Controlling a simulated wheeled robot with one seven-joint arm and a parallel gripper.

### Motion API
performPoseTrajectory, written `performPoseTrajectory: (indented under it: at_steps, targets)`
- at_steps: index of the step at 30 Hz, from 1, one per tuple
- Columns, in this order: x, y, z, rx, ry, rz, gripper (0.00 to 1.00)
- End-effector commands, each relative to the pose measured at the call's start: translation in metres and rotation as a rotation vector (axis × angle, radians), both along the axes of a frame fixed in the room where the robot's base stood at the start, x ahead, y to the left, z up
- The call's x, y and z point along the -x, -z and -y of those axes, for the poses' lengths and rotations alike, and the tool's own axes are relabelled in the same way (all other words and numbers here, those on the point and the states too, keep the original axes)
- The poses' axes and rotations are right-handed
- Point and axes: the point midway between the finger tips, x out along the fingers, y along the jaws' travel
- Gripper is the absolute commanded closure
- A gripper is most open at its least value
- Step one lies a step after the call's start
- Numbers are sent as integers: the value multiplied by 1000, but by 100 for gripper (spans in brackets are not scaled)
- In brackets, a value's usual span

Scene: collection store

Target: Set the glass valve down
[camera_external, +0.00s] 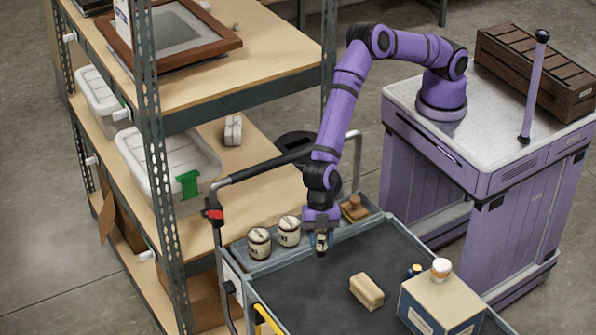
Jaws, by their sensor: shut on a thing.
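My gripper (321,248) points down over the grey cart, close to the inner edge of its narrow end tray. It is shut on a small pale and dark item, which I take to be the glass valve (322,239). The fingers hide most of it. I cannot tell whether it touches the surface below.
Two labelled jars (259,243) and a brown wooden stamp-like block (354,208) stand in the cart's end tray (262,268). Shelving (160,190) stands left.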

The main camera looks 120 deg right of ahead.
Motion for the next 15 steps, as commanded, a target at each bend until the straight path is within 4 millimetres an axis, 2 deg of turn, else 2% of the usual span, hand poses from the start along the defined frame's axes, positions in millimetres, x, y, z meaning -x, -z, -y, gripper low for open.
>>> performPoseTrajectory:
  at_steps: [4,8,11,15]
  targets:
    - [8,-9,0,2,-17,-1,86]
    - [36,-3,-1,6,-74,-6,86]
    - [70,7,-2,10,-144,-10,86]
    - [125,19,0,13,-254,-10,86]
